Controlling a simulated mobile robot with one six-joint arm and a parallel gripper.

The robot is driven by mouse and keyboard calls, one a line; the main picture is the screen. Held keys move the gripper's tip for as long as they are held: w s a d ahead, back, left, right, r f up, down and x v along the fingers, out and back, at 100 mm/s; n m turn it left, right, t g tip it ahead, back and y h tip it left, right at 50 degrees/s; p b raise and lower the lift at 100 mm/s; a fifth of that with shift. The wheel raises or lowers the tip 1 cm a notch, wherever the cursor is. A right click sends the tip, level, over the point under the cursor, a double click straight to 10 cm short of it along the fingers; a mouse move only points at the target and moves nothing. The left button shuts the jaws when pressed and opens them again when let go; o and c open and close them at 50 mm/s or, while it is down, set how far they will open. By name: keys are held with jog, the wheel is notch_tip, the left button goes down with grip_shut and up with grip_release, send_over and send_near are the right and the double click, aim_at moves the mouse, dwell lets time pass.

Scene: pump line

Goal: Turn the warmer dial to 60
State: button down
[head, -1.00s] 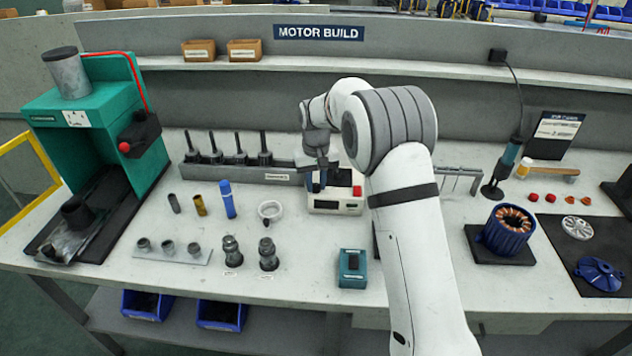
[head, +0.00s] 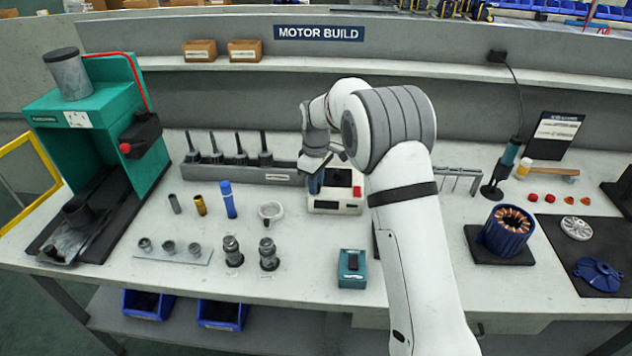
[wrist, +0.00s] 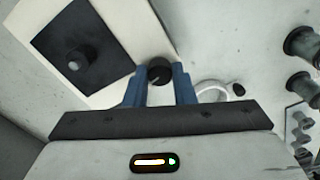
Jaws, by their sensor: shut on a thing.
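The warmer (head: 340,207) is a low white box with a dark square plate on top and a red part at its right, standing mid-bench in the head view. In the wrist view, the warmer's white top (wrist: 118,30) carries the black plate (wrist: 98,75). The round black dial (wrist: 159,73) sits at the box's edge with a pale pointer line. My gripper (wrist: 160,82) has its blue fingers on both sides of the dial, shut on it. In the head view my gripper (head: 316,186) is at the warmer's left front. No scale numbers are readable.
A white ring (head: 270,210) and a blue tube (head: 228,199) stand left of the warmer. A rack with several upright tools (head: 237,173) is behind. A teal box (head: 352,268) lies near the bench front. The bench between the warmer and the teal box is clear.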

jog(key=n, duration=0.4)
jog(key=shift+n, duration=0.4)
dwell(0.4)
jog(key=c, duration=1.2)
grip_release()
notch_tip(320, 180, up, 8)
jog(key=shift+f, duration=0.1)
